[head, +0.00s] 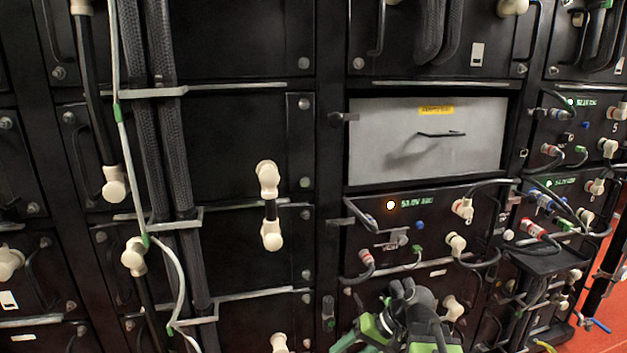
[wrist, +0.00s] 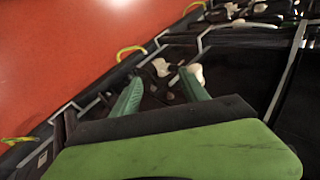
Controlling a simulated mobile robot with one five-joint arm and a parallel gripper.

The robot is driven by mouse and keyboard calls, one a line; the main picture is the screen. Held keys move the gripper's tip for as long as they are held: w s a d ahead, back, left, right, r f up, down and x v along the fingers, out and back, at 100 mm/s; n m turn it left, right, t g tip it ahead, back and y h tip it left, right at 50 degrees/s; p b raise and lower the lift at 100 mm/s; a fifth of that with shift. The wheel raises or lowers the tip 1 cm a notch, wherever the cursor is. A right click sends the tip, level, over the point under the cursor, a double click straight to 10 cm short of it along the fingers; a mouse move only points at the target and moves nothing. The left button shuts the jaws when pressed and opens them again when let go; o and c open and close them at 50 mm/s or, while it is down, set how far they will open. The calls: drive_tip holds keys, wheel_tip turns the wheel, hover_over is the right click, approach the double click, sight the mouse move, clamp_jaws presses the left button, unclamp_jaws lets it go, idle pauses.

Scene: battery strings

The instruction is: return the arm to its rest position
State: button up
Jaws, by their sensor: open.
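My arm (head: 405,318), black and green, shows at the bottom middle of the head view, in front of the lower part of the black battery rack. Its lower part is cut off by the picture's edge. In the wrist view my gripper (wrist: 162,82) has its two green fingers spread apart with nothing held between them. A cream connector (wrist: 195,73) shows beyond the right fingertip; I cannot tell how far away it is.
The black rack (head: 230,130) fills most of the head view. A grey panel (head: 427,145) with a handle sits above a lit module (head: 410,225). Cables and a small shelf (head: 548,262) stick out at right. Orange floor (wrist: 70,50) is open beside the rack.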

wheel_tip(320, 180, down, 4)
drive_tip(key=s+h, duration=0.2)
drive_tip(key=h, duration=0.2)
drive_tip(key=d+f+h, duration=0.2)
drive_tip(key=d+h, duration=0.2)
drive_tip(key=d, duration=0.4)
wheel_tip(320, 180, up, 35)
drive_tip(key=p, duration=3.4)
drive_tip(key=shift+s+a+g, duration=0.2)
drive_tip(key=shift+a+g, duration=0.05)
drive_tip(key=shift+g, duration=0.05)
